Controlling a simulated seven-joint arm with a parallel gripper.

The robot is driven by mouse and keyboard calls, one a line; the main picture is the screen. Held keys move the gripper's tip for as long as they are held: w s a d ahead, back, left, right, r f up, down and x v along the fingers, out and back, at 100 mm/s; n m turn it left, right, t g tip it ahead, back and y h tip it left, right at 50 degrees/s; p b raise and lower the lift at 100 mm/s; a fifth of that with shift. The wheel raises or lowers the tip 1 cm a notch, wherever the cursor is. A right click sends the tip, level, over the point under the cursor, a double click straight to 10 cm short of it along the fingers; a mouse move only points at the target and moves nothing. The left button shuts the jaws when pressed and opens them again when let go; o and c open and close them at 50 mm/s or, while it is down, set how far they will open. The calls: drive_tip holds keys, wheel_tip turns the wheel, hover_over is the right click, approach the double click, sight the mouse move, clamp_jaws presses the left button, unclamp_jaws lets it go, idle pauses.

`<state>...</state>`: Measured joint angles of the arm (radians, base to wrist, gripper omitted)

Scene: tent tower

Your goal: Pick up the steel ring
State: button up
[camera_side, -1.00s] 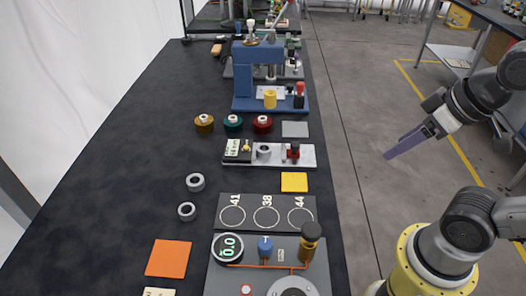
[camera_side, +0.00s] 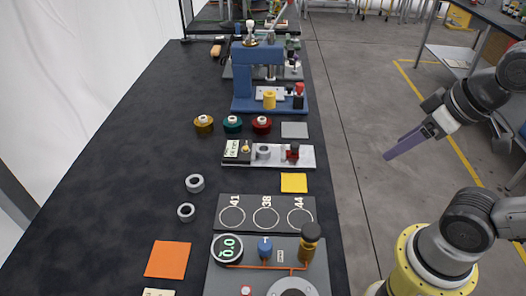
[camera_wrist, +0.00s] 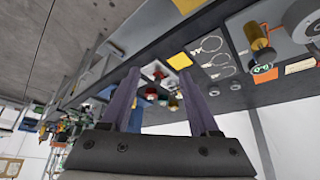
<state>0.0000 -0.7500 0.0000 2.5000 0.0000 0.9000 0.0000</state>
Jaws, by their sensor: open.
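Three grey steel rings show in the side view. One ring (camera_side: 195,183) and a second ring (camera_side: 186,212) lie apart on the dark bench, left of the fixtures. A third ring (camera_side: 264,152) sits on the silver measuring fixture (camera_side: 226,160). I cannot tell which ring the task means. My gripper (camera_side: 392,152), with purple fingers, hangs over the floor to the right of the bench, away from all rings. In the wrist view my gripper (camera_wrist: 158,72) is open, with nothing held between its fingers.
A plate with three marked circles (camera_side: 267,201) and a gauge panel (camera_side: 222,280) lie at the front. A blue press (camera_side: 242,85) stands behind several coloured spools (camera_side: 232,124). Orange (camera_side: 168,259) and yellow (camera_side: 294,183) squares lie flat. The bench's left side is clear.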

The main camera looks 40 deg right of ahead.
drive_tip(key=o, duration=0.4)
